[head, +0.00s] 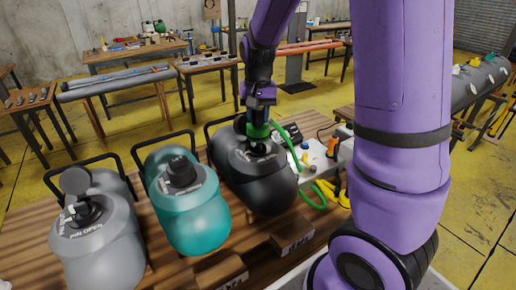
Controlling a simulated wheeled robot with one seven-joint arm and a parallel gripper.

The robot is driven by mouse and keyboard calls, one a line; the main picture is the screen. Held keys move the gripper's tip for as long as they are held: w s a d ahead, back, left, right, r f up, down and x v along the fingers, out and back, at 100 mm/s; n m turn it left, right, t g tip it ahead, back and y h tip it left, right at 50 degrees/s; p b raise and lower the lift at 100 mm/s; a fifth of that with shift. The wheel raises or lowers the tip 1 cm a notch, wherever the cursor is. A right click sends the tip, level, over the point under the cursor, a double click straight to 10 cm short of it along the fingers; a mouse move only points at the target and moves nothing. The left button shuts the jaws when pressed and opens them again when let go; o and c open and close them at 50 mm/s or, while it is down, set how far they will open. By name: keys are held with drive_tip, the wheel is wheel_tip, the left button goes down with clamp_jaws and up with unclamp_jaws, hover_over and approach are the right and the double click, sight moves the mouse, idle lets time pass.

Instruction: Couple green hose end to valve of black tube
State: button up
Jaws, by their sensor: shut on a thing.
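The black tube (262,186) lies in a cradle at the right end of a row of three tubes on the wooden table. Its valve (257,149) is on top, partly hidden under the green hose end. My gripper (258,112) is above the black tube, pointing down, shut on the green hose end (258,131). The hose end is right over the valve; I cannot tell whether it touches or is seated. The green hose (291,133) arcs from it to the right and down to the table.
A teal tube (195,215) and a grey tube (100,245) with an open cap stand left of the black one. A white pump box (318,160) with knobs is at right. Small labelled blocks (293,236) lie in front. My purple arm covers the right side.

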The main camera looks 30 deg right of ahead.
sight(258, 128)
drive_tip(key=shift+f, duration=0.95)
drive_tip(key=shift+f, duration=1.25)
idle(1.0)
drive_tip(key=m, duration=0.4)
idle(0.4)
drive_tip(key=shift+m, duration=0.8)
drive_tip(key=shift+s+m, duration=0.1)
drive_tip(key=shift+m, duration=1.2)
drive_tip(key=m, duration=0.4)
